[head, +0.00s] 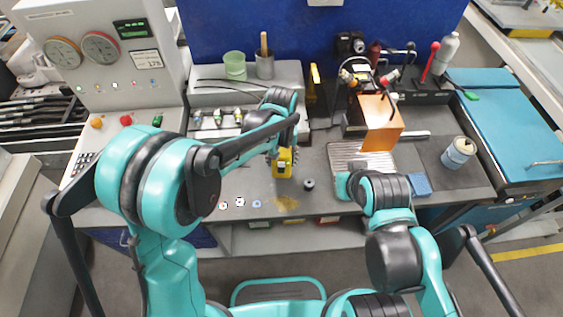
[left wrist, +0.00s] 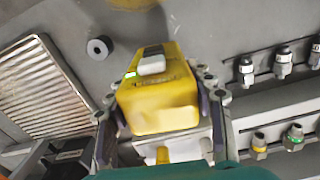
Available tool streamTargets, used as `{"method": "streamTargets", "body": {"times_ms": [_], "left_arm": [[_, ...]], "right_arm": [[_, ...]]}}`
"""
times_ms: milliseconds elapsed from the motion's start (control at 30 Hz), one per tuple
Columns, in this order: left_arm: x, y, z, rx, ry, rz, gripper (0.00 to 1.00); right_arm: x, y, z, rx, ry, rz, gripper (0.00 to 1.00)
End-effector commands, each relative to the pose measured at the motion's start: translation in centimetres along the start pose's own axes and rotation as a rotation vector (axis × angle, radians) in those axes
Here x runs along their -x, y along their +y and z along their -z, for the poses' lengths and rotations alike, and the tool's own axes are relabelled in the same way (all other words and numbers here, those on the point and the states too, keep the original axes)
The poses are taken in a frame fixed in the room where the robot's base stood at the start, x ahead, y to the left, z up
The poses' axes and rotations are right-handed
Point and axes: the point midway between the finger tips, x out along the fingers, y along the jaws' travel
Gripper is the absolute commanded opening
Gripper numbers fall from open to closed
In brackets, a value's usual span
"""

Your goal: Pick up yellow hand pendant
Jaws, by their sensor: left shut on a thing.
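The yellow hand pendant (head: 283,163) is at the middle of the grey workbench (head: 320,205) in the head view. In the left wrist view the pendant (left wrist: 158,98) fills the middle, with a light grey button on its top face. My left gripper (left wrist: 163,115) is shut on it, one finger along each side. In the head view my left gripper (head: 283,152) is partly hidden by my left arm. I cannot tell whether the pendant touches the bench. My right arm reaches in at the right, over the bench's front edge; its gripper fingers cannot be made out.
An orange box (head: 381,123) stands right of the pendant, behind a ribbed metal plate (head: 345,156). A small black ring (head: 309,184) lies close to the pendant. Valve fittings (head: 217,118) line the back left. A can (head: 458,153) stands at the right. A control panel (head: 108,60) rises at the left.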

Motion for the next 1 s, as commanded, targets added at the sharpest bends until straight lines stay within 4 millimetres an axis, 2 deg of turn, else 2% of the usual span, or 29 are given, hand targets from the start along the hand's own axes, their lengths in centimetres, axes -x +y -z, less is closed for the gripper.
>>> {"method": "streamTargets", "body": {"times_ms": [33,300,500,700,1000], "left_arm": [[1.4,0.2,-0.2,-0.002,0.0,0.0,0.1],[4.8,5.8,-3.4,-0.005,0.0,0.0,0.1],[6.8,8.8,-5.0,-0.003,0.0,0.0,0.1],[7.6,10.0,-5.7,-0.001,0.0,0.0,0.1],[7.6,10.1,-5.8,0.0,0.0,0.0,0.1]], "right_arm": [[0.5,0.0,0.4,0.0,0.0,0.0,0.0],[1.5,0.0,1.1,0.0,0.0,0.0,0.0],[2.0,0.0,1.4,0.0,0.0,0.0,0.0],[2.1,0.0,1.5,0.0,0.0,0.0,0.0],[2.1,0.0,1.5,0.0,0.0,0.0,0.0]]}}
